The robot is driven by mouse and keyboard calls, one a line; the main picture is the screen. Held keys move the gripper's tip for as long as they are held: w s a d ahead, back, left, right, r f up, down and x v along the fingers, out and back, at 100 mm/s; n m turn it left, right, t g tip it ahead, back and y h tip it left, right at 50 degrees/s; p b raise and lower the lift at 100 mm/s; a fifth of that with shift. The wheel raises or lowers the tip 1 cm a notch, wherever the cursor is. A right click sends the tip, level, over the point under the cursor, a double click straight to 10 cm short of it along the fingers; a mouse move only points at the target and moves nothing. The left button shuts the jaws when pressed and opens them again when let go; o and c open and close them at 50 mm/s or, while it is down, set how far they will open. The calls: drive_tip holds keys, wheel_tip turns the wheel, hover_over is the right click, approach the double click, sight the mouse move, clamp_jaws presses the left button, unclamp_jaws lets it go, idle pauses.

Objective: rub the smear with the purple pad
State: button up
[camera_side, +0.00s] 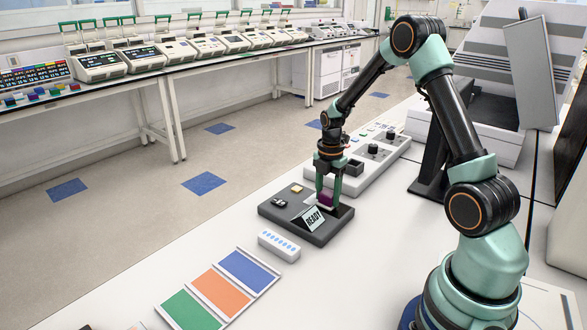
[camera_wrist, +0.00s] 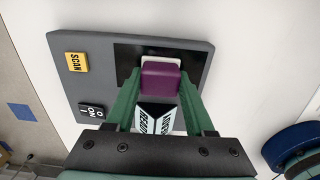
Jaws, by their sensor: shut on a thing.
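My gripper (camera_side: 328,190) is shut on the purple pad (camera_side: 326,200), low over a dark grey panel unit (camera_side: 275,214). In the wrist view the purple pad (camera_wrist: 161,80) sits between my green fingers (camera_wrist: 160,88). A white edge shows at the pad's far side. The pad is over the black glossy window (camera_wrist: 127,58) of the panel unit (camera_wrist: 75,45); I cannot tell whether it touches. I cannot make out a smear; the pad and fingers cover part of the window.
The panel bears a tilted READY sign (camera_side: 313,219) close to my gripper, a yellow SCAN button (camera_wrist: 76,62) and a black ON switch (camera_wrist: 91,110). A white block (camera_side: 279,246) and coloured mats (camera_side: 219,291) lie in front. A knobbed unit (camera_side: 378,160) stands behind.

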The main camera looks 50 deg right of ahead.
sight(344, 213)
drive_tip(key=shift+s, duration=2.75)
wheel_tip(344, 213, up, 2)
drive_tip(key=shift+w+r, duration=0.15)
drive_tip(key=shift+r, duration=2.95)
